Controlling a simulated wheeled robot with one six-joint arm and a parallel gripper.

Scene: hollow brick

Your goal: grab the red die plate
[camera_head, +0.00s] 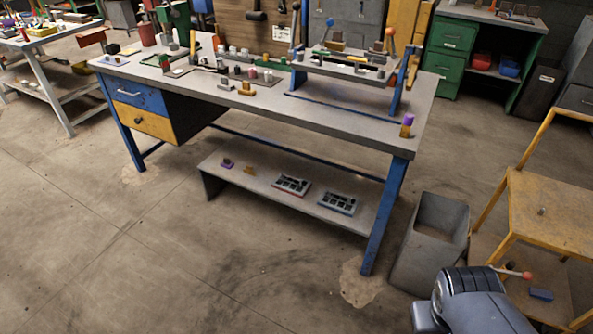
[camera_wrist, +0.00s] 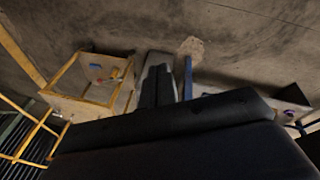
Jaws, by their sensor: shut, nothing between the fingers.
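A flat plate with a red edge (camera_head: 291,186) and pale top with dark markings lies on the low shelf under the workbench, in the head view. It looks like the red die plate. A similar plate with a blue edge (camera_head: 338,203) lies to its right. My gripper (camera_wrist: 157,70) shows in the wrist view as two dark fingers close together, with nothing between them. It is well away from the shelf plates. The red plate cannot be made out in the wrist view. My arm shows at the lower right of the head view.
The shelf (camera_head: 250,183) also holds small purple and yellow pieces at left. A blue bench leg (camera_head: 385,215), grey bin (camera_head: 433,240) and yellow stool (camera_head: 545,205) stand at right. The workbench top (camera_head: 330,115) overhangs the shelf. Floor in front is clear.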

